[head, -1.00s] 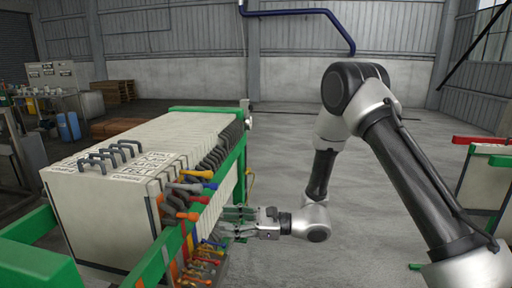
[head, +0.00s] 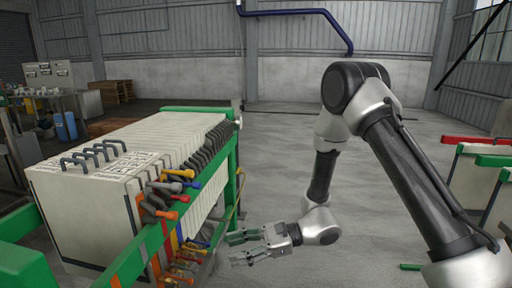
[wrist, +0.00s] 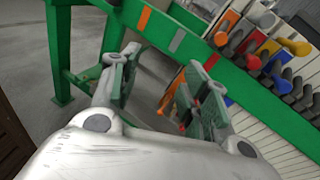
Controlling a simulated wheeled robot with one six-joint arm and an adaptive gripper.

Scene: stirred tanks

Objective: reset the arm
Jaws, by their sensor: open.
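My gripper (head: 240,248) is open and empty in the head view. It points left, low beside the green-framed rack, with a gap between its fingertips and the rack. My arm comes down to it from the right. In the wrist view my gripper (wrist: 165,88) shows its two fingers spread apart with nothing between them. The rack's green rail (wrist: 225,68) crosses beyond the fingers.
The rack (head: 95,200) of pale plates has coloured handles (head: 175,186) along its near right side. Another green and red-topped unit (head: 480,160) stands at the right edge. Grey floor (head: 270,160) is open behind and right of the rack.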

